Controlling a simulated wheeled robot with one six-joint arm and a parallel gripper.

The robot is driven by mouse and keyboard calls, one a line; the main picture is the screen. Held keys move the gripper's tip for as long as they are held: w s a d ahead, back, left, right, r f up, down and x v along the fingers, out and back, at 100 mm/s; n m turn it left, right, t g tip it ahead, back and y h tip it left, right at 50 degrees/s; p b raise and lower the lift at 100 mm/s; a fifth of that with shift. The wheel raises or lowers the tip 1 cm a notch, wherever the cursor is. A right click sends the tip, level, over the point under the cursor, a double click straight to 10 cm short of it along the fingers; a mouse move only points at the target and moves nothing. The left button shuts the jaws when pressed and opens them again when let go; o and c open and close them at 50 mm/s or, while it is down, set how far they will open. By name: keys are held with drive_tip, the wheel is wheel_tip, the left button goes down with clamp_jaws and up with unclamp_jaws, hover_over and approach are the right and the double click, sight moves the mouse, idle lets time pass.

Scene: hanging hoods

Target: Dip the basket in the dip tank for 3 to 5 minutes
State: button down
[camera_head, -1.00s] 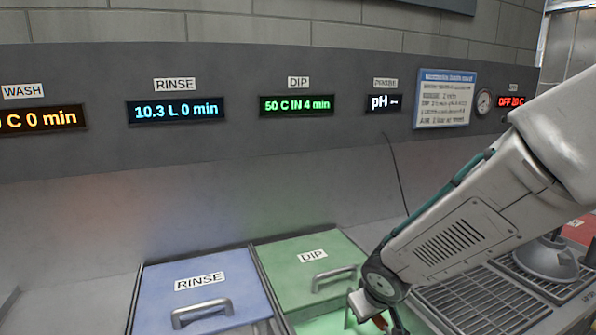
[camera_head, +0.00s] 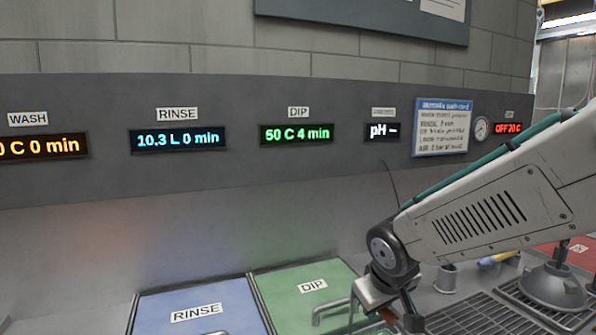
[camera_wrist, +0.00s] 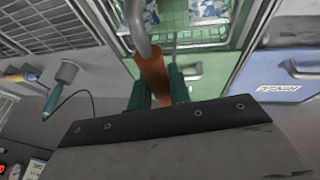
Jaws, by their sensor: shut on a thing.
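My gripper (camera_wrist: 158,85) is shut on the orange-brown grip of the basket's handle (camera_wrist: 152,72) in the wrist view. The basket (camera_wrist: 208,32) is green wire with blue-and-white contents, partly cut off at the top edge. How high it sits relative to the tank's rim I cannot tell. The dip tank's green lid (camera_head: 298,284) is labelled DIP; it also shows in the wrist view (camera_wrist: 187,72). The dip display (camera_head: 296,133) reads "50 C 4 min". In the head view the basket is out of sight below the frame.
The blue RINSE lid (camera_head: 200,308) is left of the dip lid. A drain grate (camera_head: 478,308) lies to the right, with a grey cup (camera_head: 446,279) behind it. A pH display (camera_head: 382,131) and an instruction card (camera_head: 443,128) are on the back panel.

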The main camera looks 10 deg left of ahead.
drive_tip(key=shift+r, duration=3.45)
